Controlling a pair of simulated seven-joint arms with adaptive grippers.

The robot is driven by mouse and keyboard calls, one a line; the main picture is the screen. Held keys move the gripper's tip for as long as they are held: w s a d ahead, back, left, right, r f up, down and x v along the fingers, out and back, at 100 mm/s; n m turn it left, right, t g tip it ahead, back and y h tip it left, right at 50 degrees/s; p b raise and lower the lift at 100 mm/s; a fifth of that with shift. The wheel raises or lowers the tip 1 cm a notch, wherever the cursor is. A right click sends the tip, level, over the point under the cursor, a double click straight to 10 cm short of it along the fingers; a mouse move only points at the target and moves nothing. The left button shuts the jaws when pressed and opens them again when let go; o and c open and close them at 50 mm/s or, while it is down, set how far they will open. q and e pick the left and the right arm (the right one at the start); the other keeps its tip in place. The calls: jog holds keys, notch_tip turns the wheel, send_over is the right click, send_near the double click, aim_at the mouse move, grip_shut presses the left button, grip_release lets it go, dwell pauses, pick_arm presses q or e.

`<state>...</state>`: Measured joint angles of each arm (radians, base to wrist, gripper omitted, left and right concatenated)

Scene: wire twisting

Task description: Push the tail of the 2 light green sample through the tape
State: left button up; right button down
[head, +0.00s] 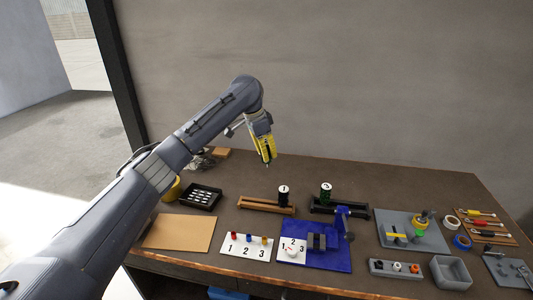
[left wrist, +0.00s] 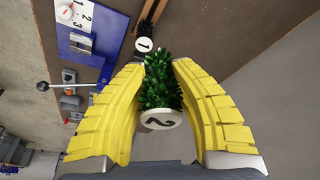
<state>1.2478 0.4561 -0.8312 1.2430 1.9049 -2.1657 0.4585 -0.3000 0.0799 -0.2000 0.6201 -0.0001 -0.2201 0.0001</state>
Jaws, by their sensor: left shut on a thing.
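The 2 sample (left wrist: 158,90) is a bristly green bundle with a round white end marked 2. It sits between the yellow fingers of my left gripper (left wrist: 157,68), which is shut on it. In the head view my left gripper (head: 267,158) is raised above the back of the table, pointing down, with a small bit of green at its tips. Rolls of tape, one white (head: 451,222) and one blue (head: 462,241), lie at the right; another yellowish roll (head: 423,217) is on a grey board. The sample's tail is hard to make out. My right gripper is out of view.
Dark samples marked 1 (head: 284,197) and 3 (head: 325,196) stand at holders below and right of the gripper. A blue board with a clamp (head: 343,262), a white 1-2-3 card (head: 245,247) and a grey bin (head: 451,273) are in front. The back right is clear.

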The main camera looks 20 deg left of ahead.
pick_arm(q)
grip_shut()
jog(key=shift+r, duration=0.1)
jog(key=shift+r, duration=2.4)
